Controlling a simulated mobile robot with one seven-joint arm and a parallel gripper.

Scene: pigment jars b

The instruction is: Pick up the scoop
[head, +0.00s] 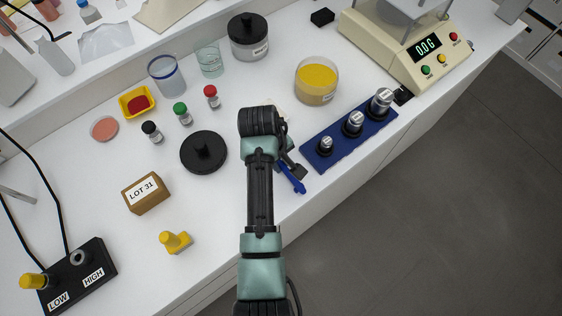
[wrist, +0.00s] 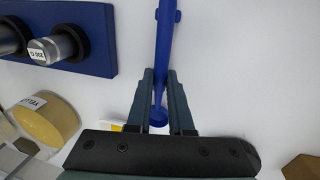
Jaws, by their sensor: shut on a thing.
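The scoop (head: 292,179) is a slim blue tool beside the blue weight block, near the front edge of the bench. In the wrist view the blue scoop (wrist: 165,35) runs up from between the fingers and out of the top of the picture. My gripper (wrist: 160,78) is shut on its handle, with a rounded blue end showing between the fingers. In the head view my gripper (head: 294,168) is partly hidden by my arm. I cannot tell whether the scoop touches the bench.
A blue block (head: 325,159) with metal weights stands close on the right. An open jar of yellow pigment (head: 317,82) is behind. A black lid (head: 204,152) and a LOT 31 box (head: 146,193) lie left. A scale (head: 408,48) reading 0.0 g stands at back right.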

